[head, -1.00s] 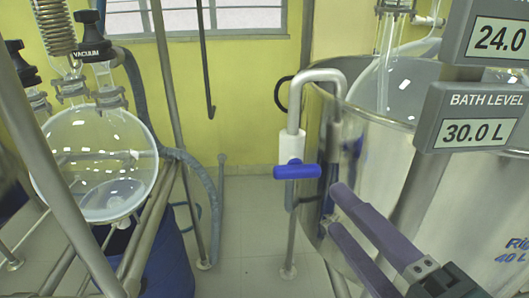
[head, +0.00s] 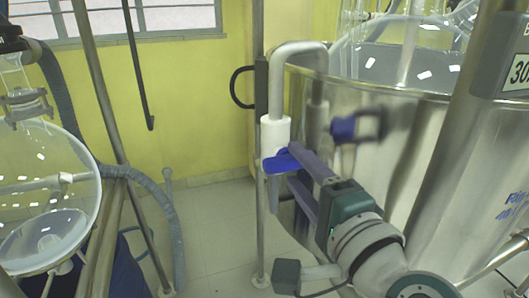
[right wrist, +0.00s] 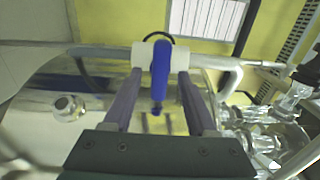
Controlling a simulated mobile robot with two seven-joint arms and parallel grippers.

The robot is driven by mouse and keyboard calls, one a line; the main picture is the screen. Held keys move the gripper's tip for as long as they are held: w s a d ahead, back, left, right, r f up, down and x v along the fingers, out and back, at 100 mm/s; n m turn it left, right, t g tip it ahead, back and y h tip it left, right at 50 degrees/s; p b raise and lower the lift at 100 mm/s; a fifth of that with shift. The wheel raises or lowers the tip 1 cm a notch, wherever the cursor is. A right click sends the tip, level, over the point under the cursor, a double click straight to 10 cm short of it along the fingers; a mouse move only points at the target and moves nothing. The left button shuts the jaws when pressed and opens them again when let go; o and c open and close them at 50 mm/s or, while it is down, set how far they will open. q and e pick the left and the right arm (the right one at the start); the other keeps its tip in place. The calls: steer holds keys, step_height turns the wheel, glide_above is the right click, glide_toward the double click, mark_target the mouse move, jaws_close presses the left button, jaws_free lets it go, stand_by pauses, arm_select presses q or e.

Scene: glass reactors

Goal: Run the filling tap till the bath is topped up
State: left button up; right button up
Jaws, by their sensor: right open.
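The filling tap is a bent steel pipe with a white valve body (head: 275,130) and a blue lever handle (head: 284,160), left of the steel bath (head: 420,130). The pipe's end hooks over the bath's rim. My right gripper (head: 291,167) is at the handle, with purple fingers apart. In the right wrist view the blue handle (right wrist: 160,75) lies between the open fingers (right wrist: 160,92), with a gap on each side. The bath level display (head: 518,70) is cut off at the right edge, with only "30" partly showing. My left gripper is not in view.
A round glass vessel (head: 42,195) in a steel frame stands at the left, with a grey-blue hose (head: 172,215) beside it. Glassware stands in the bath. A strip of tiled floor (head: 215,235) is clear between frame and tap.

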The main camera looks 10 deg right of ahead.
steer(key=shift+w+a, duration=0.1)
steer(key=shift+w, duration=0.2)
jaws_close()
stand_by(0.5)
